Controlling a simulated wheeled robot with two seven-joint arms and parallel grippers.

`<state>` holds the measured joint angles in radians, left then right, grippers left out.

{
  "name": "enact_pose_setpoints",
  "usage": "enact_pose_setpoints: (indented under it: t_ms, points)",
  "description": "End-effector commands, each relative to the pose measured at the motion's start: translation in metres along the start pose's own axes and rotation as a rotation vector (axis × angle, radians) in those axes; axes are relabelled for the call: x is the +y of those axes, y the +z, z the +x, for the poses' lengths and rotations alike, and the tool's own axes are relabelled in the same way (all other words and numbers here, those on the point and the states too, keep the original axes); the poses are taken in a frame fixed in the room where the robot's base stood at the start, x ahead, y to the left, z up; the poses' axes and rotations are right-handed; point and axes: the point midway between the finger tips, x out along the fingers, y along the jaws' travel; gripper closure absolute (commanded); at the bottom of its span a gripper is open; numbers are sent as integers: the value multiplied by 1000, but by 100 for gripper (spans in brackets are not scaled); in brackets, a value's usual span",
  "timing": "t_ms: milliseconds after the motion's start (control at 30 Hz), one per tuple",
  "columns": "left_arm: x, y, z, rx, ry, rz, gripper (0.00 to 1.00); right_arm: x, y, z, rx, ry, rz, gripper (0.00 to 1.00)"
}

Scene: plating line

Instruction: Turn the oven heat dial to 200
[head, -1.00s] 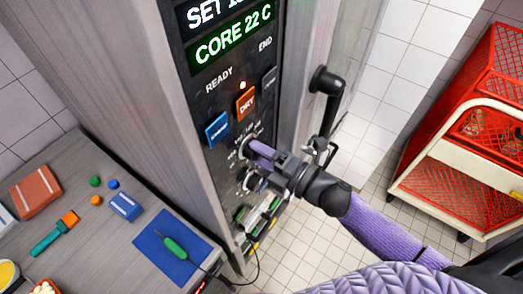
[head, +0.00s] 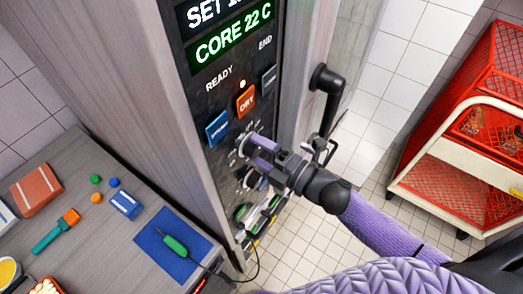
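The oven's dark control panel (head: 219,95) faces me in the head view. The upper round dial (head: 242,148) sits below the coloured buttons, with small markings around it that are too small to read. A second dial (head: 251,178) is below it, partly behind my gripper. My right gripper (head: 254,150) points at the upper dial from the right. Its two purple fingers stand apart, with the tips close to the dial; I cannot tell if they touch it. The display (head: 231,42) reads CORE 22 C, and the SET line above is cut off. My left gripper is not in view.
A black oven door handle (head: 327,95) sticks out right of the panel. A grey worktop (head: 110,232) at lower left holds a blue mat (head: 160,236) with a green-handled probe (head: 175,246) and several small items. A red cart (head: 480,120) stands at the right.

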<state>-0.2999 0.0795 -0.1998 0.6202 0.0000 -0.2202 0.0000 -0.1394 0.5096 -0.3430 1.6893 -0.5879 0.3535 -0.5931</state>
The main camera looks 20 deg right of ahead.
Motion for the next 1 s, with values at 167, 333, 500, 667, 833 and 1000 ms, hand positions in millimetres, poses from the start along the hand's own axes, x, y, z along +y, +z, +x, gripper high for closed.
enact_pose_setpoints:
  t_ms: [167,333,500,667,833,1000]
  points:
    - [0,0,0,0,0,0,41,0,0,0,0,0,0,1]
    - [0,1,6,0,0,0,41,-3,0,-23,0,-4,0,1]
    - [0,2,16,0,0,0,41,-4,-1,-68,-1,-5,1,1]
    - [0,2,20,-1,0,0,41,-2,0,-94,0,-3,2,1]
    - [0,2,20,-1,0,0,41,0,0,-100,1,0,0,1]
    - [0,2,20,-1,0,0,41,0,0,-100,1,0,0,1]
